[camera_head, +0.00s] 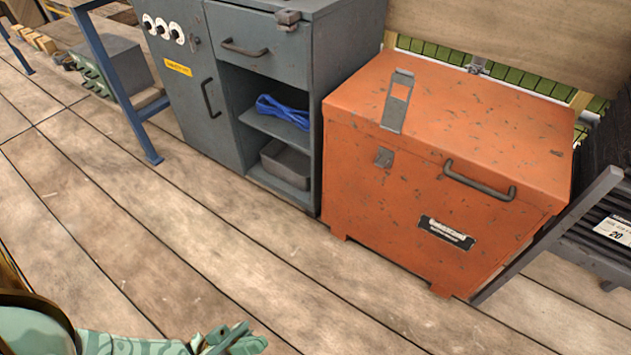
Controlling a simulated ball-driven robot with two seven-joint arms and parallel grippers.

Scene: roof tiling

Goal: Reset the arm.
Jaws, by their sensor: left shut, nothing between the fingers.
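My left gripper (232,338) shows at the bottom of the head view, at the end of my green arm coming in from the lower left. Its fingers are shut with nothing between them. It is over the plank floor (150,240), apart from the furniture. My right gripper is not in view.
A closed orange chest (400,210) stands right of centre. A grey cabinet (185,95) with an open shelf holding a blue coiled strap (283,110) stands beside it. A blue bench leg (125,90) is at upper left, dark slatted racking at right. The foreground floor is clear.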

